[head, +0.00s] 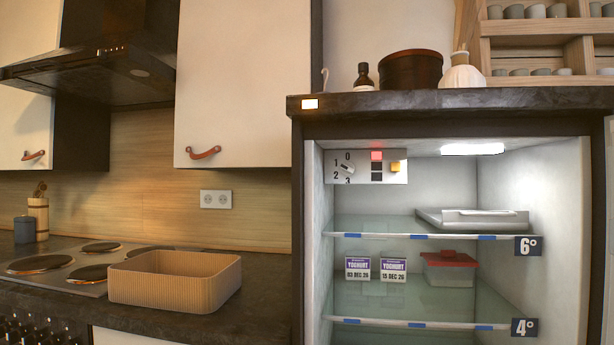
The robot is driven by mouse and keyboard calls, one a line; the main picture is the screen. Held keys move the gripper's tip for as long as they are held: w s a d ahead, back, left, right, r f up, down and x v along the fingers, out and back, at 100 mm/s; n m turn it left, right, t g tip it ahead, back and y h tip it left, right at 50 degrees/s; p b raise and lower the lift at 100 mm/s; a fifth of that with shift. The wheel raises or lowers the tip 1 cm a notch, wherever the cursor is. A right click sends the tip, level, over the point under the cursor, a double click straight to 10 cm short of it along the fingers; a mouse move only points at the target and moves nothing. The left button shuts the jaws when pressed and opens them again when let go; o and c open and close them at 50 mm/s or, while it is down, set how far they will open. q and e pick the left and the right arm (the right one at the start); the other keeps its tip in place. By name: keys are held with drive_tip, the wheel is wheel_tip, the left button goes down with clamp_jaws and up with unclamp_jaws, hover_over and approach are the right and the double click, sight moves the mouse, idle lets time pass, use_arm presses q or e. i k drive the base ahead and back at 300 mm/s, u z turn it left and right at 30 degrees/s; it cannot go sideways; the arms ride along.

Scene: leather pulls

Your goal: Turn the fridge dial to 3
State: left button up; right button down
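The fridge (549,211) is open, with its inside lit. A pale control panel (398,175) hangs at the top left inside it. The small pale dial (346,169) sits at the panel's left, with the numbers 0, 1, 2 and 3 printed around its left side. 0 is above it and 3 below it. The dial looks slanted, but it is too small to tell which number it points at. Neither of my grippers is in view.
The upper glass shelf (375,225) holds a flat lidded tray (472,219). Below are two yoghurts (358,268) and a red-lidded box (449,270). A ribbed bin (175,281) stands on the counter at left. The space before the panel looks clear.

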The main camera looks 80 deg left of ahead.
sight(347, 168)
drive_tip(key=u, duration=2.2)
